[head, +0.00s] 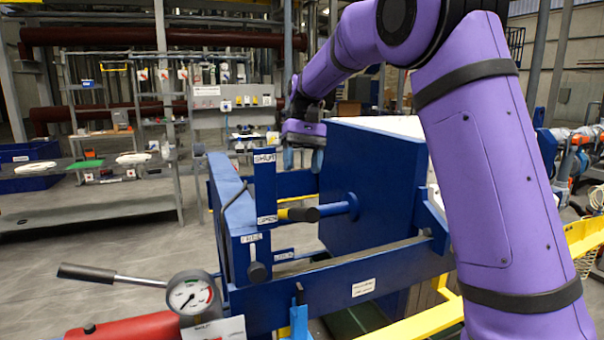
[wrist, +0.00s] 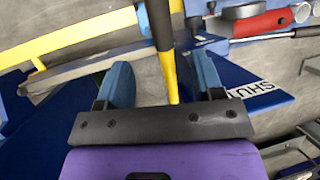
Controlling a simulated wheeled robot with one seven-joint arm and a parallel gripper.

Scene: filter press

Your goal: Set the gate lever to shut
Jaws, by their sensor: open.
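The gate lever (head: 298,214) is a yellow bar with a black knob, lying about level beside the OPEN label at the foot of an upright blue plate (head: 265,190). The SHUT label (head: 265,158) is at the plate's top. My gripper (head: 303,162) is open and empty, fingers pointing down, above the lever and right of the SHUT label. In the wrist view, a yellow and dark bar (wrist: 168,75), apparently the lever, shows between the blue fingers (wrist: 162,88). It appears below them, not held. The SHUT label (wrist: 248,91) is to their right.
A large blue press block (head: 375,180) stands close right of my gripper. A blue side rail (head: 340,290) runs in front. A second small lever (head: 257,270) hangs below the plate. A pressure gauge (head: 190,296) and red cylinder (head: 125,330) are at front left.

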